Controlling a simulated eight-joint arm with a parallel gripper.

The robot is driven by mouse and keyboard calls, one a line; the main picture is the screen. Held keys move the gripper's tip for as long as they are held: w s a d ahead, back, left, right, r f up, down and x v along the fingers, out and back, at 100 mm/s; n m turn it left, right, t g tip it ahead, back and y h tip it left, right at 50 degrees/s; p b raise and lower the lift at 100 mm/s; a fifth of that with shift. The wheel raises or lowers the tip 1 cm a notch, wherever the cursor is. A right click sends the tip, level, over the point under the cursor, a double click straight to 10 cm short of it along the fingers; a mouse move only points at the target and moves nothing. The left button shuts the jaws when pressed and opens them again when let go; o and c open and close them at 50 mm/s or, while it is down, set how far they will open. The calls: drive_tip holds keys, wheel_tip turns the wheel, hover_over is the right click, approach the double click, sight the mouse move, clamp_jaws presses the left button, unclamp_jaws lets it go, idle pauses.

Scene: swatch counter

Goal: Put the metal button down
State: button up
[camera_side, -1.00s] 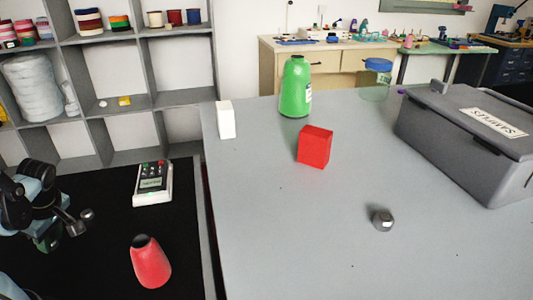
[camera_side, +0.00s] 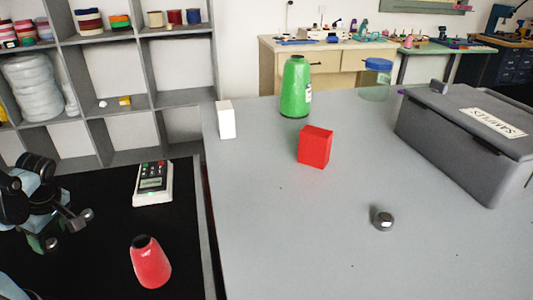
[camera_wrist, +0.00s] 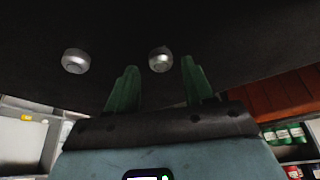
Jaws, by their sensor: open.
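Two round metal buttons lie on the black mat (camera_side: 105,235) at the left. In the wrist view one metal button (camera_wrist: 161,59) is just beyond and between the green fingertips, apart from both. The other metal button (camera_wrist: 75,61) lies to the left of the fingers. In the side view they show beside my gripper, one (camera_side: 52,244) lower and one (camera_side: 87,214) to the right. My gripper (camera_side: 56,232) is open and empty, close over the mat. A third metal piece, faceted and button-like (camera_side: 383,221), stands on the grey counter (camera_side: 300,235).
A red cone (camera_side: 150,264) and a keypad device (camera_side: 153,183) stand on the mat. The counter holds a white block (camera_side: 226,120), a red block (camera_side: 315,147), a green cone (camera_side: 295,88), a jar (camera_side: 376,80) and a grey SAMPLES box (camera_side: 470,150). The counter's front is mostly clear.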

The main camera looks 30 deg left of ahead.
drive_tip(key=shift+v, duration=5.3)
drive_tip(key=w+d+r+m+t+h, duration=0.1)
drive_tip(key=w+d+m+t, duration=0.3)
drive_tip(key=m, duration=0.7)
drive_tip(key=w+d+r+m+t+h, duration=0.1)
drive_tip(key=w+d+m+t+h, duration=0.2)
drive_tip(key=w+d+m, duration=0.6)
drive_tip(key=shift+d+r+m+t, duration=0.15)
drive_tip(key=shift+d+m+t, duration=0.5)
drive_tip(key=shift+m+t, duration=0.45)
drive_tip(key=shift+w, duration=0.15)
